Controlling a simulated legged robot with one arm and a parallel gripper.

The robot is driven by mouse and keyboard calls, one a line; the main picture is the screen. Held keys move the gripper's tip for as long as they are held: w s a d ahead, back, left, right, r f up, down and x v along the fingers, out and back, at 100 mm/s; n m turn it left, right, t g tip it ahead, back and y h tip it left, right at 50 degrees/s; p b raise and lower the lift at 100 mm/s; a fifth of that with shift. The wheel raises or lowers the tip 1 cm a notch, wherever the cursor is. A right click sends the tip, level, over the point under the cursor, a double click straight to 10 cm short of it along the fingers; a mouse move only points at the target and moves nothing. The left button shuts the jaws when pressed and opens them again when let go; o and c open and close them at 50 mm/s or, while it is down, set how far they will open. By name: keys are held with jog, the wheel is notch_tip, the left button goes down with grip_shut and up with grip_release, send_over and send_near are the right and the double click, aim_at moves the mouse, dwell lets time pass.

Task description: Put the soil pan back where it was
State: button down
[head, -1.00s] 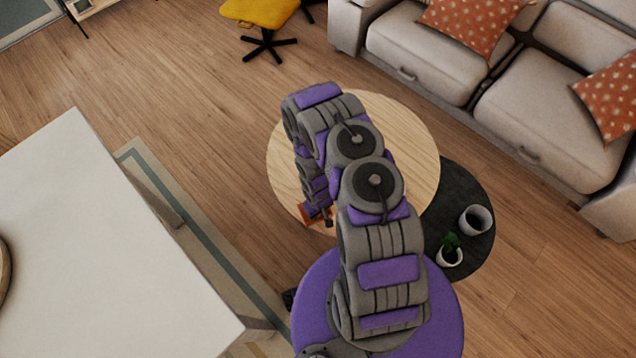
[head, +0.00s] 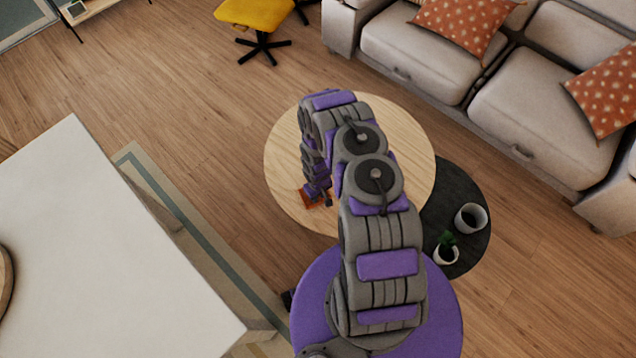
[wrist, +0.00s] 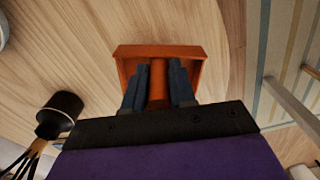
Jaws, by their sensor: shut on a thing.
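The soil pan is an orange, open-topped scoop (wrist: 190,52) with a round handle, seen in the middle of the wrist view. My gripper (wrist: 158,72) is shut on its handle, one dark finger on each side. In the head view the pan (head: 307,199) shows as a small orange patch beside my gripper (head: 322,197), over the near-left part of the round wooden table (head: 405,130). My arm and wrist hide part of the pan and tabletop. I cannot tell whether the pan touches the table.
A black-ended object (wrist: 62,108) is at the wrist view's left. A low dark table (head: 466,190) on the right holds a grey pot (head: 471,218) and a potted plant (head: 446,252). A sofa (head: 400,55) is behind, a white table (head: 90,230) left.

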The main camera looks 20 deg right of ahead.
jog(key=shift+w+d+r+p, duration=0.1)
jog(key=shift+w+d+p, duration=0.05)
jog(key=shift+w+p, duration=0.2)
jog(key=shift+w+d+f, duration=0.15)
jog(key=shift+w+d, duration=0.3)
jog(key=shift+w, duration=0.4)
jog(key=shift+w+d+f, duration=0.1)
jog(key=shift+w+d, duration=0.35)
jog(key=shift+w, duration=0.45)
jog(key=shift+w+d+f, duration=0.15)
jog(key=shift+w+d, duration=0.3)
jog(key=shift+w, duration=0.4)
notch_tip(320, 180, down, 4)
jog(key=shift+w+r+b, duration=0.1)
jog(key=shift+r+b, duration=0.1)
jog(key=shift+b, duration=0.3)
jog(key=shift+r, duration=0.1)
jog(key=c, duration=0.9)
grip_release()
